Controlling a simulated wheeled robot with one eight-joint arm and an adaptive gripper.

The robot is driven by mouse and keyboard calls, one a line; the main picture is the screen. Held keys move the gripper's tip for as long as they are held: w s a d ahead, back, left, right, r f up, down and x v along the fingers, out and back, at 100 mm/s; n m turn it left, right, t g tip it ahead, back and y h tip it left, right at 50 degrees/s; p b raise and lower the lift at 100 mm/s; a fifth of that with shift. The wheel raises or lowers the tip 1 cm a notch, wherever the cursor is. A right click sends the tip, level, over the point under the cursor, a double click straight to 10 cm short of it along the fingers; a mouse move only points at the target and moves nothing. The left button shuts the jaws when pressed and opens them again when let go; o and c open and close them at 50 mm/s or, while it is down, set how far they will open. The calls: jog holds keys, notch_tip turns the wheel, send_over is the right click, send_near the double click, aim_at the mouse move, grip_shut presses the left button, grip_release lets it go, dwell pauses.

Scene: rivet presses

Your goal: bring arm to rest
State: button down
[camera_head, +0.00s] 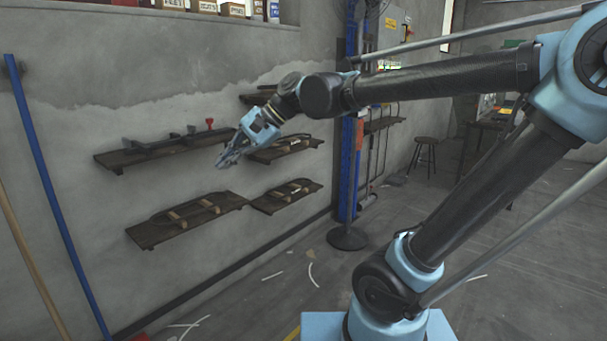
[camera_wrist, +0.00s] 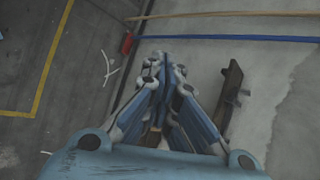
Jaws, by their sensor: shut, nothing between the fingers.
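My arm reaches from the right side of the head view across to the left, with my gripper (camera_head: 230,158) at its end. My gripper is in front of the wall shelves and angled down to the left. In the wrist view my gripper (camera_wrist: 165,65) has its light-blue fingers drawn together at the tips. Nothing shows between the fingers. Whether the fingers touch a shelf cannot be told from the head view.
Wooden shelves hang on the grey wall, an upper left one (camera_head: 150,153) with a red-knobbed tool and a lower left one (camera_head: 185,218). A blue post (camera_head: 349,150) stands behind. A blue pole (camera_head: 55,200) leans at left. A stool (camera_head: 426,145) stands farther back.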

jog(key=w+d+f+n+t+h, duration=0.1)
jog(key=w+d+f+t+h, duration=0.1)
jog(key=d+f, duration=0.7)
jog(key=w+d+f+n+t+h, duration=0.1)
jog(key=d+f+n+h, duration=0.3)
jog(key=d, duration=0.8)
jog(key=s+d+f+h, duration=0.1)
jog(key=s+d+f, duration=0.2)
jog(key=d+f, duration=0.3)
jog(key=s+d+f+h, duration=0.2)
jog(key=d+f, duration=0.4)
jog(key=d, duration=0.5)
jog(key=shift+s+d+m+h, duration=0.25)
jog(key=shift+s+m+h, duration=0.05)
jog(key=shift+s, duration=0.25)
